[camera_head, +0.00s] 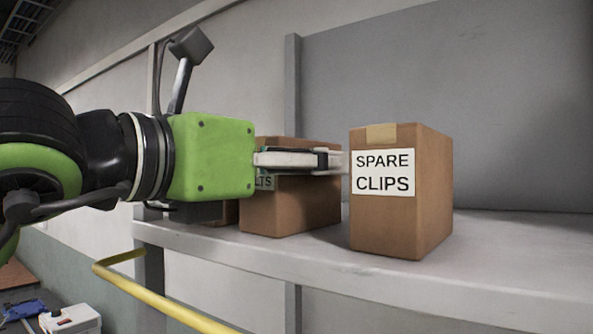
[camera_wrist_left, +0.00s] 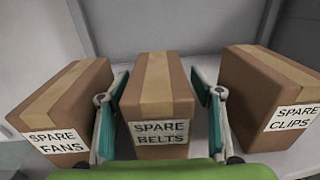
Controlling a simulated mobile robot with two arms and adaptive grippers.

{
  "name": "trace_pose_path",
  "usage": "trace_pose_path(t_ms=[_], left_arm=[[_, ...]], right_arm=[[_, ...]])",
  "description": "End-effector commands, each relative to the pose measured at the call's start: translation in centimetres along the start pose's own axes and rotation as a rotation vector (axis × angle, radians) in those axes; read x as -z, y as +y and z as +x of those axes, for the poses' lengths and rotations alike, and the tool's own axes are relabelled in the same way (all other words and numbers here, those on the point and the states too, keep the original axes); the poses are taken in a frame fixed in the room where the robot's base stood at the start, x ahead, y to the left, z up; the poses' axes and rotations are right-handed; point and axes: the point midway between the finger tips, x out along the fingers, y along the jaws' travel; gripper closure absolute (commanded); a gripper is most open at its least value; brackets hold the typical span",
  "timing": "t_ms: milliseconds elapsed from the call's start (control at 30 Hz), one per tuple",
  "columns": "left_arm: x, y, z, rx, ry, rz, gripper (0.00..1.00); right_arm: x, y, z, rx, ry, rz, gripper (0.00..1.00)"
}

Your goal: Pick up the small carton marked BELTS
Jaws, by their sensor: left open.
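The small carton marked SPARE BELTS (camera_wrist_left: 158,108) stands upright in the middle of the left wrist view, brown with a tape strip on top. My left gripper (camera_wrist_left: 160,95) is open, with one finger on each side of this carton; I cannot tell whether the fingers touch it. In the head view the belts carton (camera_head: 290,207) stands on the shelf, and my left gripper (camera_head: 340,160) crosses in front of its upper part, hiding most of its label. My right gripper is not in view.
A SPARE CLIPS carton (camera_head: 400,220) stands to the right on the grey shelf (camera_head: 500,270), close to the gripper's right finger. A SPARE FANS carton (camera_wrist_left: 62,108) stands to the left. A yellow rail (camera_head: 165,303) runs below the shelf.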

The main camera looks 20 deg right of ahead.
Motion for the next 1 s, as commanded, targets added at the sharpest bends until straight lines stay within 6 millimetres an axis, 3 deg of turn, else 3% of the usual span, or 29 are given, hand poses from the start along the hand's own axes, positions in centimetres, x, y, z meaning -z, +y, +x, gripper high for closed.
trace_pose_path(t_ms=[200,400,767,1000], left_arm=[[0.0,0.1,0.1,-0.001,-0.001,0.000,0.40],[0.0,0.1,0.1,-0.001,-0.001,0.000,0.87],[-0.2,0.1,0.1,-0.001,-0.002,0.000,0.87],[-2.1,0.1,0.1,-0.002,-0.004,0.000,0.87]], right_arm=[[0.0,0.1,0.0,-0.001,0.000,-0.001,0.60],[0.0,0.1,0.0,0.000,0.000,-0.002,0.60],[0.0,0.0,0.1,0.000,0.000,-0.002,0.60],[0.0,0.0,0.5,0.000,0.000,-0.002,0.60]])
